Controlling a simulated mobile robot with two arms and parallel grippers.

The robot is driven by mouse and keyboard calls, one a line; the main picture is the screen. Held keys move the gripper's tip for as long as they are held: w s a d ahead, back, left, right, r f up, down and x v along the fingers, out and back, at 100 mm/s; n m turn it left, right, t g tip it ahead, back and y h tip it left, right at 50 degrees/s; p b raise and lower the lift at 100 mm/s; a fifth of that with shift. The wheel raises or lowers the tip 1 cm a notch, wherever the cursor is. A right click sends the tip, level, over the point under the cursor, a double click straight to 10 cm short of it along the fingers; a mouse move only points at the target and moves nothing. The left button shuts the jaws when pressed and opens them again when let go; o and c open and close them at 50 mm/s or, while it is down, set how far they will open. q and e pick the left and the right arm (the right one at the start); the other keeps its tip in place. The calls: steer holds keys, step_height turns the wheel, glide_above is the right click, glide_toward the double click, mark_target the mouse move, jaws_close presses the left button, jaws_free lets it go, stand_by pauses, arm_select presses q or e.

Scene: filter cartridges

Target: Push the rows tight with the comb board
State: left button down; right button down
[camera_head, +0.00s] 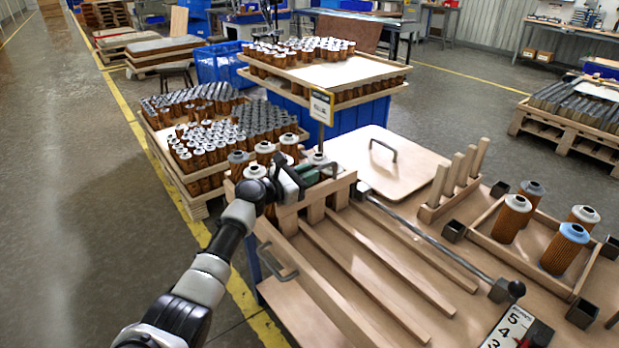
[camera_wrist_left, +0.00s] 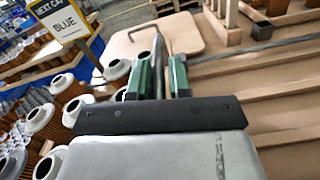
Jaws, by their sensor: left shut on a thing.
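Several brown filter cartridges with pale caps (camera_head: 265,153) stand just behind the board. In the left wrist view, capped cartridges (camera_wrist_left: 117,72) stand left of the fingers. Their contact with the board is hidden. My right gripper is out of view.
A long metal lever (camera_head: 430,240) with a black knob crosses the bench. A wooden panel (camera_head: 375,165) with a handle lies behind. Several cartridges, one blue-capped (camera_head: 566,248), stand in a frame at right. A sign (camera_wrist_left: 65,22) reads "BLUE". Loaded pallets (camera_head: 215,150) stand beyond.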

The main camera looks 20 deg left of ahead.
arm_select(q)
steer(key=c, duration=1.1)
jaws_free()
steer(key=p+v, duration=0.1)
steer(key=v, duration=0.9)
steer(key=shift+s+a, duration=0.25)
steer(key=shift+s, duration=0.05)
